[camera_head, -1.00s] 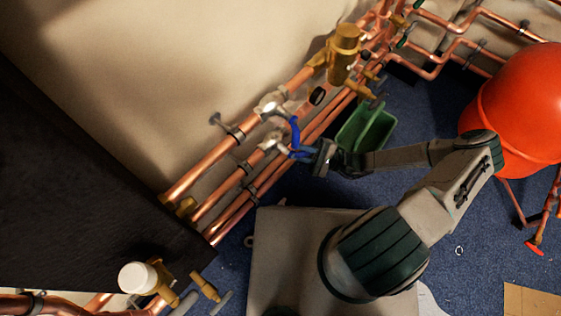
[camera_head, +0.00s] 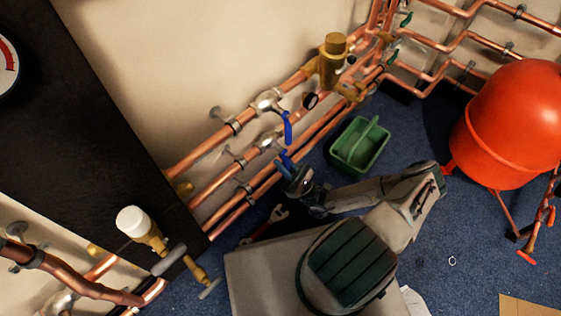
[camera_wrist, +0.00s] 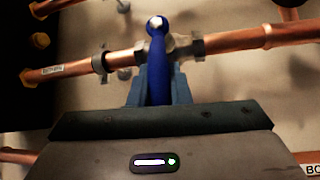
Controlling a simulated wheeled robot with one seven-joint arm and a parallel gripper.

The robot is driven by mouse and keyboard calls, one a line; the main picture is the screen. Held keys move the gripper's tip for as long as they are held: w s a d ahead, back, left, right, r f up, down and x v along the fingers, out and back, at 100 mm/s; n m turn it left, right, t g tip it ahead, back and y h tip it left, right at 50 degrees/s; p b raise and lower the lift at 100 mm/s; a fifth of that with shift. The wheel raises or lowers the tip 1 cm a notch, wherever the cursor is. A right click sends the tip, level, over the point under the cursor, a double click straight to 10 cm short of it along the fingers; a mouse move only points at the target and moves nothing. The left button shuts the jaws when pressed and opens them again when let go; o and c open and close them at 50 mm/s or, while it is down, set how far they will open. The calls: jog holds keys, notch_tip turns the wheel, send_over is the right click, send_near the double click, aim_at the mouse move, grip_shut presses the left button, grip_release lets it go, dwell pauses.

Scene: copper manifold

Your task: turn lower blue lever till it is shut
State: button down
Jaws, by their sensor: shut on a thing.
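The lower blue lever (camera_head: 285,160) sits on a silver valve body (camera_head: 267,141) in the middle copper pipe. It points down and away from the valve, across the pipe. My gripper (camera_head: 291,170) is shut on its free end. In the wrist view, the lower blue lever (camera_wrist: 157,50) stands between the two fingers of my gripper (camera_wrist: 157,88), roughly square to the copper pipe behind it. Its tip is hidden behind the gripper body. The upper blue lever (camera_head: 288,128) hangs just above on the neighbouring pipe, apart from my gripper.
A green tray (camera_head: 359,147) lies on the blue floor right of my gripper. A brass valve (camera_head: 332,62) stands on the upper pipe. A red tank (camera_head: 512,120) stands at the right. A dark panel (camera_head: 95,110) is at the left. A wrench (camera_head: 273,220) lies below my gripper.

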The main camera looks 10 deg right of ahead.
aim_at(288, 162)
jog(key=shift+s+a+m+t+h, duration=0.2)
jog(key=shift+m+t+h, duration=0.35)
jog(key=shift+m, duration=0.25)
jog(key=c, duration=1.3)
grip_release()
jog(key=shift+c, duration=0.2)
notch_tip(288, 162, up, 5)
jog(key=p, duration=0.3)
jog(key=shift+f, duration=0.1)
jog(key=s+d+r+p, duration=0.3)
jog(key=s+d+r, duration=0.2)
jog(key=d, duration=0.5)
jog(key=shift+s+d+r, duration=0.15)
jog(key=shift+s+r, duration=0.1)
jog(key=shift+r, duration=0.35)
